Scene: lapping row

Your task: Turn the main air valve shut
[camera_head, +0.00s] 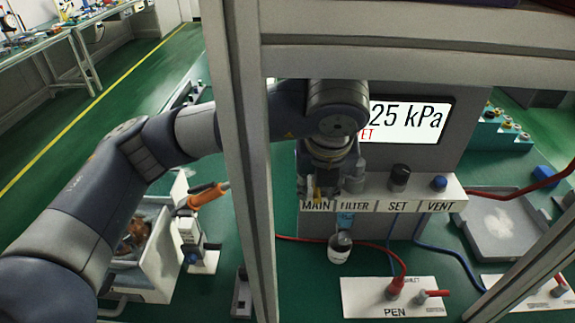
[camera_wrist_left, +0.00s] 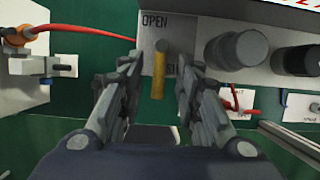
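The main air valve has a yellow lever (camera_wrist_left: 159,75) on a grey plate, seen in the left wrist view. The word OPEN stands above its pivot, and another label beside the lever is partly hidden. The lever points down in that picture, towards my palm. My left gripper (camera_wrist_left: 160,92) is open, one finger on each side of the lever, with gaps visible. In the head view my left gripper (camera_head: 330,183) hangs over the MAIN label (camera_head: 317,206) and hides most of the valve. My right gripper is in neither view.
A display (camera_head: 412,120) behind reads "25 kPa", partly covered by my arm. A grey frame post (camera_head: 250,160) stands close beside my left arm. Red and blue hoses run below.

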